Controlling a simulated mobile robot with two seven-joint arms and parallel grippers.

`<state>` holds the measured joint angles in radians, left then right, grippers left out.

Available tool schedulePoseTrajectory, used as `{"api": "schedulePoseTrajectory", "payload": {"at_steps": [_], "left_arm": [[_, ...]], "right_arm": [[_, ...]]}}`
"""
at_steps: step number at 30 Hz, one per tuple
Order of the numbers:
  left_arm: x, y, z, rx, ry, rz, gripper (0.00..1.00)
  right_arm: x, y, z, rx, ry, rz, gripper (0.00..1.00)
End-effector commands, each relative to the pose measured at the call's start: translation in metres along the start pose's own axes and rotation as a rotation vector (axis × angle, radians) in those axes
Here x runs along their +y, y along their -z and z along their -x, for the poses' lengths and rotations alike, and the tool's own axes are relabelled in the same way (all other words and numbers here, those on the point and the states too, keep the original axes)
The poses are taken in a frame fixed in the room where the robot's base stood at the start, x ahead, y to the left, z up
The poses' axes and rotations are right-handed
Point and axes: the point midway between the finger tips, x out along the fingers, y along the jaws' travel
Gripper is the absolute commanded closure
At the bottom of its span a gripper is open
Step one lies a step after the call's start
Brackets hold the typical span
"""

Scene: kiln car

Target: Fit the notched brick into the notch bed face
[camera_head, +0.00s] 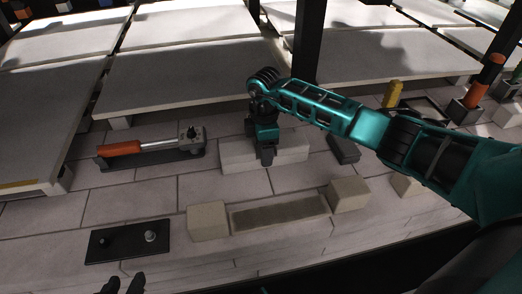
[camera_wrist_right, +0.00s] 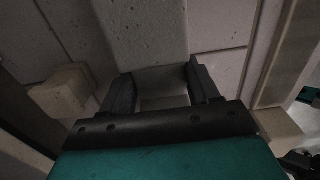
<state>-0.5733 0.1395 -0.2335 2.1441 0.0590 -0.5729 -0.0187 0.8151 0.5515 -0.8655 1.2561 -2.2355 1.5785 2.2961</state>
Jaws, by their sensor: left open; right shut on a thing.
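The pale grey notched brick (camera_head: 236,155) lies lengthwise across the paved deck in the middle of the head view. My right gripper (camera_head: 267,156) reaches down over its middle and is shut on it. In the right wrist view the brick (camera_wrist_right: 140,35) runs up from between the two dark fingers (camera_wrist_right: 163,88). Its notch is not clear to me. The notch bed face (camera_head: 280,213) is a darker long strip nearer the front edge, between two beige blocks (camera_head: 208,221) (camera_head: 348,194). The brick is behind this bed, apart from it. My left gripper (camera_head: 125,285) is open and empty at the bottom left.
An orange-handled tool (camera_head: 150,147) lies in a black holder left of the brick. A black plate (camera_head: 122,241) with two pegs is at front left. A dark block (camera_head: 343,148) lies right of the brick. Large pale slabs (camera_head: 180,75) and dark posts (camera_head: 308,40) stand behind.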

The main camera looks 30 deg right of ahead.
Motion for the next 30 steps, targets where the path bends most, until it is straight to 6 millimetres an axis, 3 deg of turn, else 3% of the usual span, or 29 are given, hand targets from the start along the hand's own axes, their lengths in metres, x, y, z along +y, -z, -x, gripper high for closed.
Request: {"api": "schedulePoseTrajectory", "payload": {"at_steps": [30], "left_arm": [[-0.0001,0.0064,0.0045,0.0,0.001,0.001,0.57]], "right_arm": [[0.001,0.0003,0.0093,0.002,-0.003,0.0,0.83]]}}
